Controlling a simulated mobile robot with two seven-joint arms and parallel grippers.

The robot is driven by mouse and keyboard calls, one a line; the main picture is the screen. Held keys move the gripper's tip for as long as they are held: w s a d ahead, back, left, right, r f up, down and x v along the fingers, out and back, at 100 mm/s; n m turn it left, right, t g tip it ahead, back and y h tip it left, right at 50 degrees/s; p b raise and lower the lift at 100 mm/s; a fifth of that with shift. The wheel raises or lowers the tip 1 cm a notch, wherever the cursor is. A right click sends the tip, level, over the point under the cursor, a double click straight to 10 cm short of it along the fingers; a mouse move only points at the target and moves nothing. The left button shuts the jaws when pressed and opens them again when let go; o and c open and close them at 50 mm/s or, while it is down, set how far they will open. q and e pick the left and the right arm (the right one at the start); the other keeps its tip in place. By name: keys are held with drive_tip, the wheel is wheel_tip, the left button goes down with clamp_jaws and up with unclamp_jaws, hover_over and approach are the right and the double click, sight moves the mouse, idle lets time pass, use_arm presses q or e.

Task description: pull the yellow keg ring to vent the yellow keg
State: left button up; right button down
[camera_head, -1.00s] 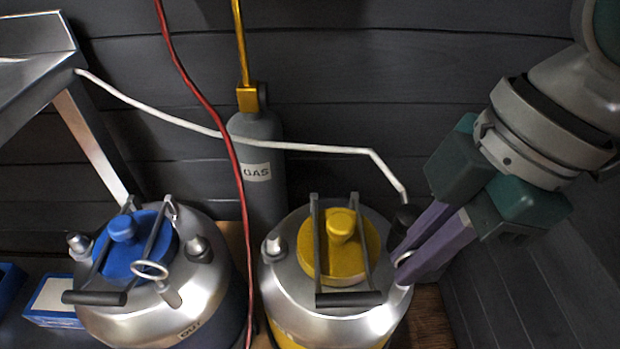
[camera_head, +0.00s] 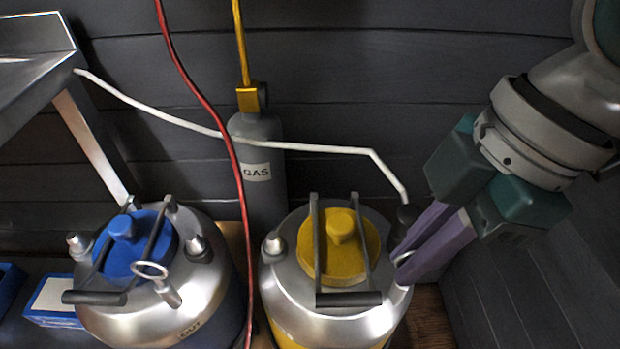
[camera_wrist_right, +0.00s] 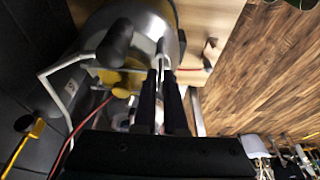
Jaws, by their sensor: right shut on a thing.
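The yellow keg (camera_head: 290,290) is a steel keg with a yellow lid (camera_head: 339,245) and a dark handle over it. Its pale ring (camera_head: 402,257) sits on a small post at the keg's right shoulder. My right gripper (camera_head: 400,265), with purple fingers, comes in from the right and is shut on the ring, hiding part of it. In the right wrist view the ring (camera_wrist_right: 162,56) shows at the fingertips, beside the keg top. My left gripper is in no view.
A blue-lidded keg (camera_head: 205,290) with its own ring stands to the left. A grey gas cylinder (camera_head: 257,190) stands behind. A white hose (camera_head: 300,147) runs to a dark fitting close to my right fingers. A red hose (camera_head: 215,115) hangs between the kegs.

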drive_tip(key=shift+f, duration=0.55)
unclamp_jaws()
idle(0.8)
wheel_tip(320, 180, up, 6)
drive_tip(key=p, duration=0.7)
drive_tip(key=shift+r, duration=0.1)
idle(0.3)
